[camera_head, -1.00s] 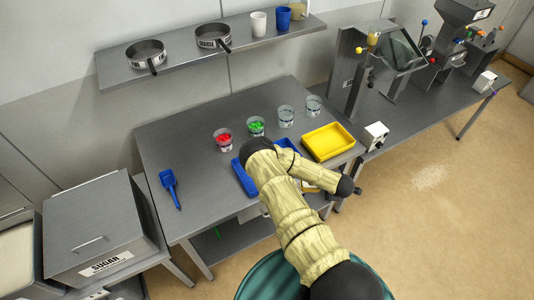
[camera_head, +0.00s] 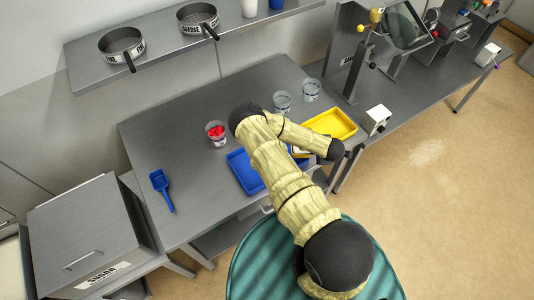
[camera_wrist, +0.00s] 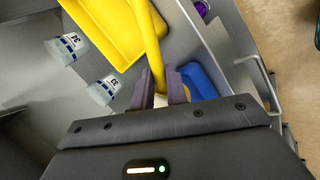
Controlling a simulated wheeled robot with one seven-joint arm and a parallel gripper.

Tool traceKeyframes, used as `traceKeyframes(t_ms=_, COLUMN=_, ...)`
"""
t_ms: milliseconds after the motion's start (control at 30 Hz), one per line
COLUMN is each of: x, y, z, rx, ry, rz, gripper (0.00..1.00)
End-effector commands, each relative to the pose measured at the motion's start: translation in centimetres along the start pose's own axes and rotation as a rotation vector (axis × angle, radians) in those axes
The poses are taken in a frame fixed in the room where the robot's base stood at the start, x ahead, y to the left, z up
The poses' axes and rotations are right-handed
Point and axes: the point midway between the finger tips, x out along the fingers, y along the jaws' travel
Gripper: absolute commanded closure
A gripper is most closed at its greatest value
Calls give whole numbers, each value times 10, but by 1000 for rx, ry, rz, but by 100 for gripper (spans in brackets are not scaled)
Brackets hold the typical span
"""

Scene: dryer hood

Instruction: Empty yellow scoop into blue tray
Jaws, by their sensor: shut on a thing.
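The blue tray (camera_head: 238,160) lies on the steel table, its right part hidden behind my arm in the head view. A piece of its blue edge shows in the wrist view (camera_wrist: 203,82), right beside my fingers. My gripper (camera_wrist: 161,88) is shut on the long handle of the yellow scoop (camera_wrist: 153,50). The handle runs from between the fingers to the top of the wrist view. I cannot make out the scoop's bowl or its contents. In the head view my arm covers most of the gripper; it is near the tray's right end.
A yellow tray (camera_head: 331,123) stands to the right, with two clear cups (camera_head: 282,102) (camera_head: 311,90) behind. A cup with red pieces (camera_head: 216,133) stands behind the blue tray. A blue scoop (camera_head: 162,188) lies at the left, where the tabletop is mostly free.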

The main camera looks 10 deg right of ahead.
Motion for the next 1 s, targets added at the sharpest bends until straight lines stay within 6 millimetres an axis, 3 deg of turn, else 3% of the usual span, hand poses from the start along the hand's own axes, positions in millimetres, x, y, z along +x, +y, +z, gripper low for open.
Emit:
traceKeyframes(t_ms=367, x=0, y=0, z=-6, rx=-28, ry=-35, rz=-3, gripper=100)
traceKeyframes(t_ms=1000, x=-4, y=3, z=-34, rx=-168, ry=-257, rz=-5, gripper=100)
